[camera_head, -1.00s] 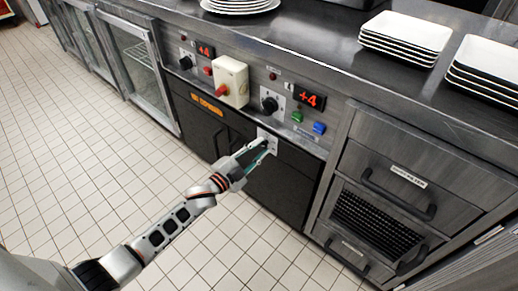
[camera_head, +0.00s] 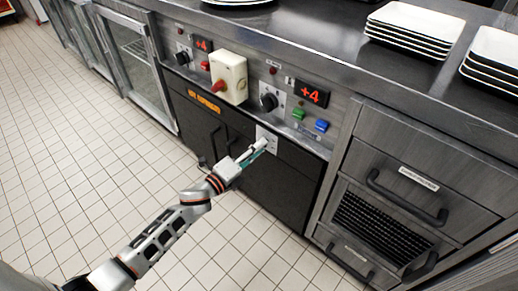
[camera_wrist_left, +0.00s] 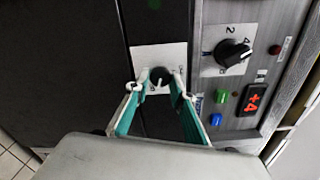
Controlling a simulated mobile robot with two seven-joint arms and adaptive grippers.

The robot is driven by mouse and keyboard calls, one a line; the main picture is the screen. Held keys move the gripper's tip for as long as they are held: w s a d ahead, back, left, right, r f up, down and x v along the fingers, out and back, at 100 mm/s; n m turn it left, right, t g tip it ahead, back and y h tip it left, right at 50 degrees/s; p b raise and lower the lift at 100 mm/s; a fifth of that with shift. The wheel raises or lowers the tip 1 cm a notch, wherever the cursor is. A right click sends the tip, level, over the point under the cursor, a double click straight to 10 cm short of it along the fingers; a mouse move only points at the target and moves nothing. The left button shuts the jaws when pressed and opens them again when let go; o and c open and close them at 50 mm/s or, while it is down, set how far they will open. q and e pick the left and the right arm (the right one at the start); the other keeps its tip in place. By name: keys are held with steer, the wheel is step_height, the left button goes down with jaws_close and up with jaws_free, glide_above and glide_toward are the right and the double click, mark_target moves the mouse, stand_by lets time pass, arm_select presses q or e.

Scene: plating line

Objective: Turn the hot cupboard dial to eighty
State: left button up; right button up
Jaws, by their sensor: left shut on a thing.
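The hot cupboard dial (camera_wrist_left: 157,76) is a small dark knob with a white pointer mark on a pale square plate, set on the dark cupboard front. The plate (camera_head: 268,136) also shows in the head view, where my gripper partly covers it. My left gripper (camera_head: 258,148) reaches it from the lower left. In the left wrist view my left gripper (camera_wrist_left: 162,90) has one fingertip on each side of the knob and is shut on it. The scale print on the plate is too small to read. My right gripper is not in view.
Above, the steel panel carries a black knob (camera_head: 269,102), a red +4 display (camera_head: 312,93), green (camera_head: 298,113) and blue (camera_head: 321,125) buttons and a projecting switch box (camera_head: 228,78). Drawers (camera_head: 415,185) stand to the right. Plates (camera_head: 412,29) are stacked on the counter. The tiled floor is clear.

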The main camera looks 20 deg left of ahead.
arm_select(q)
steer(key=shift+f+m+b, duration=0.15)
steer(key=shift+m+b, duration=0.25)
steer(key=shift+m, duration=0.8)
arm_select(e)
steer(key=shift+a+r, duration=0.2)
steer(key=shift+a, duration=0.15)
arm_select(q)
steer(key=shift+a, duration=0.1)
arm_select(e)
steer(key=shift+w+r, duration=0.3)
arm_select(q)
steer(key=o, duration=1.1)
steer(key=shift+c, duration=0.2)
steer(key=v, duration=1.2)
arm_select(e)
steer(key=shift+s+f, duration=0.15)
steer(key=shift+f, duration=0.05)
